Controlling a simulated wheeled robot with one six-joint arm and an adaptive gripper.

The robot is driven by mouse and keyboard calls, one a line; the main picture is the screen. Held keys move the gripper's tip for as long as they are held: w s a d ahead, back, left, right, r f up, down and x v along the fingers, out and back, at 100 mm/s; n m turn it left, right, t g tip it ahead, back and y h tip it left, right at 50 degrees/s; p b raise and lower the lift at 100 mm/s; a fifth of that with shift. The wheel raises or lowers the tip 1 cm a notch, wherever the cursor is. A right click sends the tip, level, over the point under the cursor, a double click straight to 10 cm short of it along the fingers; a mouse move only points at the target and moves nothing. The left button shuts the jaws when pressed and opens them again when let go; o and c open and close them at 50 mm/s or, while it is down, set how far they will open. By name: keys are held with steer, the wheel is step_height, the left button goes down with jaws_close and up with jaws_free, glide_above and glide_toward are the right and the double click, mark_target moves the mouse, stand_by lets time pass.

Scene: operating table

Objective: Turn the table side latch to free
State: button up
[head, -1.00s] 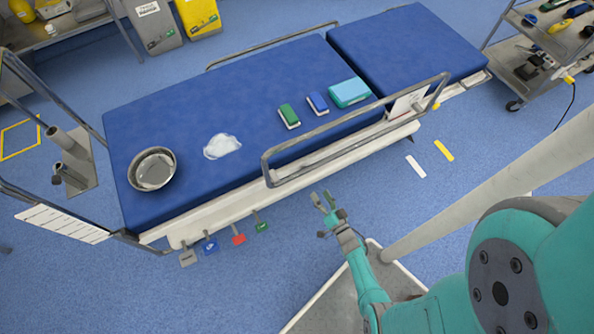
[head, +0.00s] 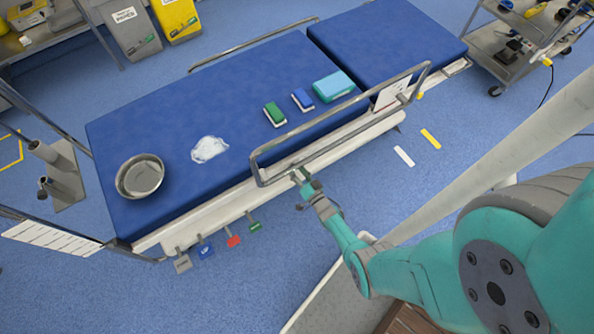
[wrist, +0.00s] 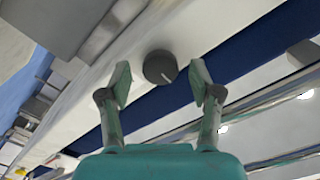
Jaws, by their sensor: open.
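My gripper (wrist: 160,80) is open, with one finger to each side of the knob and a gap on both sides. In the head view my gripper (head: 304,181) is at the table's near side, by the metal side rail (head: 345,118). The knob cannot be made out there.
A metal bowl (head: 140,177), a white cloth (head: 209,149) and several small boxes lie on the blue mattress. Several coloured tags, one of them red (head: 233,241), hang from the near edge. A trolley (head: 497,60) stands at the upper right.

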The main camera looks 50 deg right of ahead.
steer(key=c, duration=1.1)
steer(key=shift+c, duration=0.2)
steer(key=shift+n, duration=0.4)
steer(key=n, duration=1.7)
steer(key=shift+a, duration=0.15)
